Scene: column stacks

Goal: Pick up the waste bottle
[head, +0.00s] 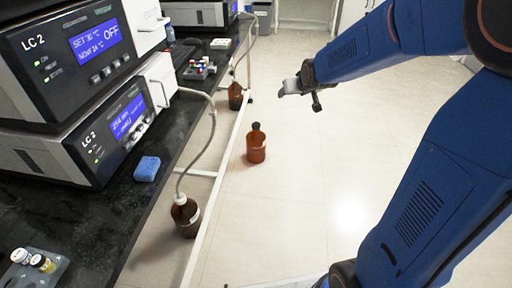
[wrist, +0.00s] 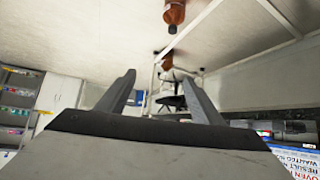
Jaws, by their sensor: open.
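A brown bottle (head: 256,148) with a black cap stands upright on the floor, clear of the bench frame, with no tube in it. In the wrist view, which looks upside down, a brown bottle with a dark cap (wrist: 174,12) is at the top edge, partly cut off. Two more brown bottles stand under the bench with tubes in their tops, one near (head: 186,222) and one far (head: 235,101). No readable label shows which is the waste bottle. My gripper (head: 290,87) is above the floor, beyond and right of the capped bottle. Its fingers (wrist: 158,77) are open and empty.
The black bench (head: 115,215) on the left carries LC units (head: 95,125), a blue sponge (head: 147,168) and vial racks (head: 198,69). Its white floor rail (head: 215,190) runs beside the capped bottle. The floor right of that bottle is clear.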

